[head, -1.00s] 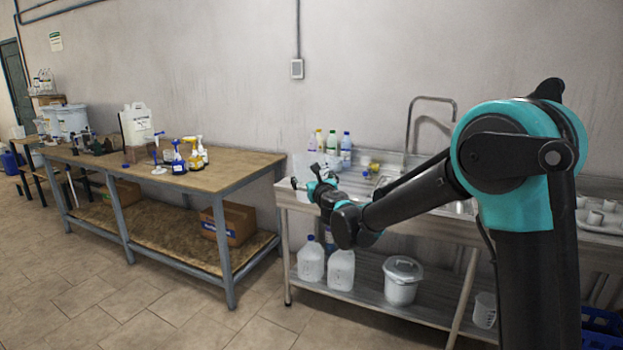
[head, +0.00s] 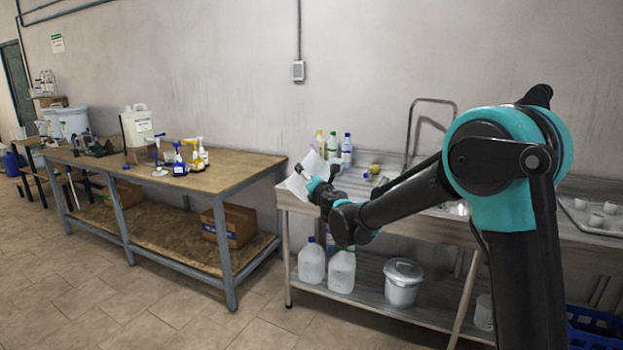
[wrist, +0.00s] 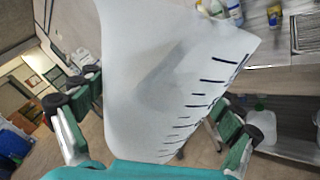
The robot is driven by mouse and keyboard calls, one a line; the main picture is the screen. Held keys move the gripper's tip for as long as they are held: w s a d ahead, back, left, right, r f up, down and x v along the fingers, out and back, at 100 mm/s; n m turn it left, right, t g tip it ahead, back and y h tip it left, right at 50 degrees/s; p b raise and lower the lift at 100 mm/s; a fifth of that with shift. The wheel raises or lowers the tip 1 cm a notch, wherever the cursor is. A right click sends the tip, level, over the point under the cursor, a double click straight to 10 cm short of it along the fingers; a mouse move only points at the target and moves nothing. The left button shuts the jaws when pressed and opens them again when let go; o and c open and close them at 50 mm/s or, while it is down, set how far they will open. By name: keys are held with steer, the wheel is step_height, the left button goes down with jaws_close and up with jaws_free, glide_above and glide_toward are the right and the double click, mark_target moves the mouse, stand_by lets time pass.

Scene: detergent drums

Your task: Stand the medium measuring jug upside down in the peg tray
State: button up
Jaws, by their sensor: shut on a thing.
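The measuring jug (wrist: 150,60) is translucent white with dark graduation marks. It fills the middle of the wrist view, and in the head view it shows as a pale tilted shape (head: 298,182) at the left end of the sink bench. My gripper (head: 316,184) is shut on the jug, with one finger on each side of it in the wrist view (wrist: 155,112). The jug's base and handle cannot be made out. A pale tray with several white upright pieces (head: 577,222), apparently the peg tray, lies at the right end of the bench, partly cut off.
Several bottles (head: 333,145) stand behind the jug by the wall. A tall tap (head: 412,125) rises over the sink. Jugs of liquid (head: 341,270), a lidded bucket (head: 402,282) and another white jug (head: 484,312) are on the lower shelf. A blue crate (head: 595,325) is at lower right.

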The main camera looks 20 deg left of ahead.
steer(key=m, duration=0.3)
steer(key=shift+m, duration=0.4)
steer(key=m, duration=0.5)
steer(key=m, duration=0.4)
steer(key=shift+m, duration=0.4)
steer(key=m, duration=0.4)
